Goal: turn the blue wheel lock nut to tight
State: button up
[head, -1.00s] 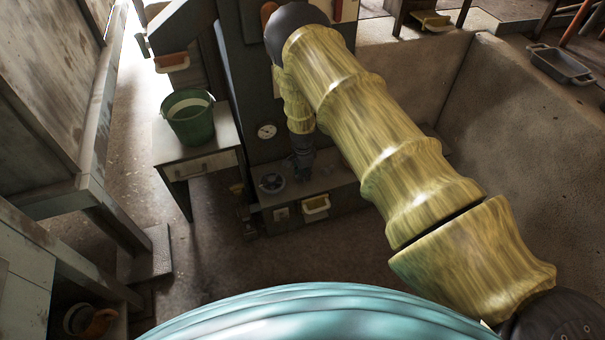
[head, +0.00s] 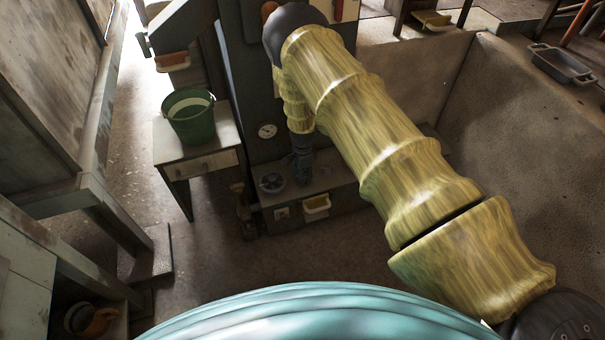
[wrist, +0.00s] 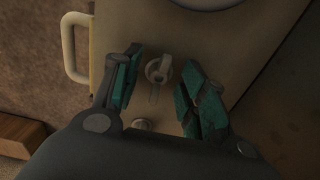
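My gripper (wrist: 160,88) is open in the wrist view, with a teal-padded finger on each side of a small grey metal fitting (wrist: 158,70). The fitting has a round base and a narrow lever-like part, and I see a gap on both sides of it. It shows no clear blue, so I cannot tell whether it is the blue wheel lock nut. In the head view my gripper (head: 302,172) is small and dark, pointing down over the low bench top, right of a dark round wheel (head: 271,183). Its fingertips are too small to read there.
In the wrist view a pale handle (wrist: 70,50) sticks out at the panel's left edge, and a small round knob (wrist: 142,124) lies below the fitting. In the head view a green bucket (head: 189,117) stands on a side table, left of the machine column with its gauge (head: 267,131).

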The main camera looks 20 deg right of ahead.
notch_tip(320, 180, up, 12)
dwell(0.8)
dwell(0.3)
jog(key=s+d+f+n+h, duration=0.1)
jog(key=s+d+f+n, duration=0.2)
jog(key=s, duration=0.5)
jog(key=s+f+n, duration=0.2)
jog(key=s+f, duration=0.2)
jog(key=s, duration=0.4)
jog(key=s+d+f+n+h, duration=0.1)
jog(key=s+d+f+n, duration=0.2)
jog(key=s, duration=0.5)
jog(key=s+a+n, duration=0.2)
jog(key=s+n, duration=0.2)
jog(key=s, duration=0.9)
jog(key=s+a+r+n+y, duration=0.1)
jog(key=s+a+r+n, duration=0.15)
jog(key=s, duration=0.35)
jog(key=s+a+r+n+y, duration=0.1)
jog(key=s+a+n, duration=0.15)
jog(key=s, duration=0.35)
notch_tip(320, 180, up, 22)
jog(key=d+p, duration=0.1)
jog(key=p, duration=2.1)
jog(key=shift+w+p, duration=0.3)
